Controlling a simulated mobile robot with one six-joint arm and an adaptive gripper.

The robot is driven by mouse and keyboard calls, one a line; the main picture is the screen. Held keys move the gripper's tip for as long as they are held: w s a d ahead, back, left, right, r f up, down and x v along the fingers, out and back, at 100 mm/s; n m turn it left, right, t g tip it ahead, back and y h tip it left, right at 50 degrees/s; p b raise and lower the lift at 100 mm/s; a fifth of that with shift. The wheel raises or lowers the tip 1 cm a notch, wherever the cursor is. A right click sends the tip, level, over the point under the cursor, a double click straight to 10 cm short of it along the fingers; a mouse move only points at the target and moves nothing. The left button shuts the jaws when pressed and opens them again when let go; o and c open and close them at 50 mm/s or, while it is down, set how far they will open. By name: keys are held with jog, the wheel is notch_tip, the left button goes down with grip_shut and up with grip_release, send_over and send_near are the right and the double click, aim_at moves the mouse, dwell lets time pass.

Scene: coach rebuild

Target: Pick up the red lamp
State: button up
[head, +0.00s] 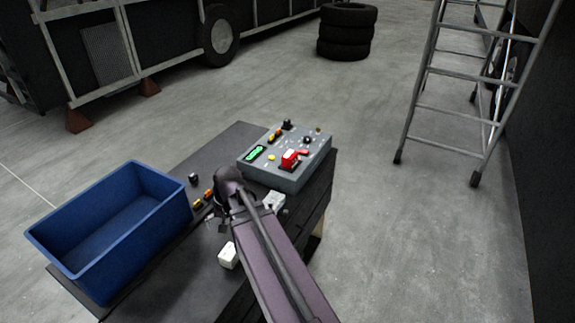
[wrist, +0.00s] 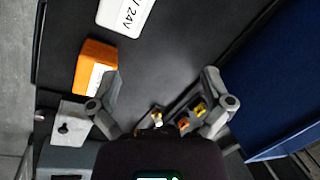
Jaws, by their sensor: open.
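I cannot make out a thing that is surely the red lamp. A red part (head: 290,160) sits on top of the grey control box (head: 270,175) in the head view; it looks more like a switch or cover, and I cannot tell. My gripper (wrist: 162,78) is open and empty above the dark bench top. Between and below its fingers in the wrist view are a small brass-tipped part (wrist: 157,117), an orange part (wrist: 183,124) and a yellow part (wrist: 200,110). In the head view my arm hides part of the bench.
A blue bin (head: 170,212) stands on the bench's left and shows at right in the wrist view. An orange block (wrist: 95,62), a white 24V block (wrist: 127,14) and a grey bracket (wrist: 70,124) lie near my gripper. A ladder (head: 415,120) stands at right.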

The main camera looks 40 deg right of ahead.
jog(key=w+d+m+t+y+b, duration=0.1)
jog(key=w+d+m, duration=0.1)
jog(key=d+m, duration=0.2)
jog(key=w+d+m+t+y+b, duration=0.1)
jog(key=d+m+t, duration=0.1)
jog(key=d+m, duration=0.3)
jog(key=w+d+r+m+t+y+b, duration=0.1)
jog(key=d+m, duration=0.3)
jog(key=d, duration=0.6)
jog(key=shift+w+d+t+y, duration=0.15)
jog(key=shift+w+d+t, duration=0.1)
jog(key=shift+w, duration=0.2)
jog(key=shift+w+d+t+y, duration=0.15)
jog(key=shift+w+t, duration=0.1)
jog(key=shift+w, duration=0.15)
jog(key=d+r+m+t+b, duration=0.25)
jog(key=d+m, duration=0.35)
jog(key=d, duration=0.5)
jog(key=m+t, duration=0.4)
jog(key=m, duration=0.3)
send_near(295, 160)
jog(key=s, duration=0.2)
jog(key=shift+w+r, duration=0.2)
jog(key=shift+r, duration=0.2)
jog(key=shift+w, duration=0.1)
